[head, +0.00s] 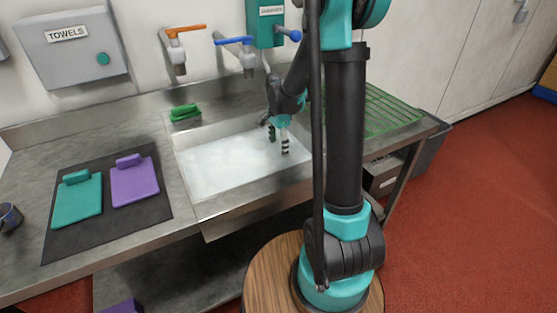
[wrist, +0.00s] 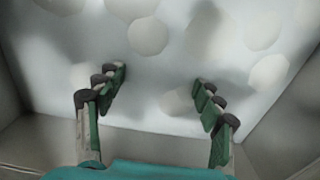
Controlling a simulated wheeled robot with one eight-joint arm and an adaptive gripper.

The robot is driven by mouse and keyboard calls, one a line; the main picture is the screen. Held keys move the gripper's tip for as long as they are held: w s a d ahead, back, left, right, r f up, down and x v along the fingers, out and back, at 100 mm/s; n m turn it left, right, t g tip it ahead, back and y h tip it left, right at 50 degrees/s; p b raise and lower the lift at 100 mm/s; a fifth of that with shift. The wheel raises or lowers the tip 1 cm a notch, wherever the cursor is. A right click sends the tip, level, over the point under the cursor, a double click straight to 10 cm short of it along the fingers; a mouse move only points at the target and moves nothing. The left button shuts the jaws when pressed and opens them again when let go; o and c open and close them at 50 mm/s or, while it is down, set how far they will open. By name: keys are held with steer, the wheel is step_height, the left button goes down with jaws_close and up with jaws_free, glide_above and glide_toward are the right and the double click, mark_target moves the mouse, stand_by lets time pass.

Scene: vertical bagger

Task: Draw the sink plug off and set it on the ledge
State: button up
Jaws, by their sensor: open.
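The steel sink (head: 215,213) holds pale, cloudy water with suds (head: 222,165). The sink plug does not show in either view; the water hides the sink floor. My gripper (head: 278,141) points down over the right part of the basin, its fingers apart with nothing seen between them. In the wrist view my gripper (wrist: 160,78) is spread above the white water (wrist: 150,95), where round pale foam patches show. I cannot tell whether the fingertips touch the water. The steel ledge (head: 222,119) runs behind the basin.
A green sponge (head: 184,112) sits at the basin's back left corner. Taps with an orange lever (head: 186,30) and a blue lever (head: 233,41) overhang the back. A dark mat (head: 100,225) with a teal board (head: 78,200) and a purple board (head: 134,186) lies left. A green rack (head: 385,112) is right.

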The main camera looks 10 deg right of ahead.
mark_target(279, 160)
steer(key=shift+f, duration=3.6)
steer(key=shift+c, duration=0.6)
steer(key=c, duration=1.2)
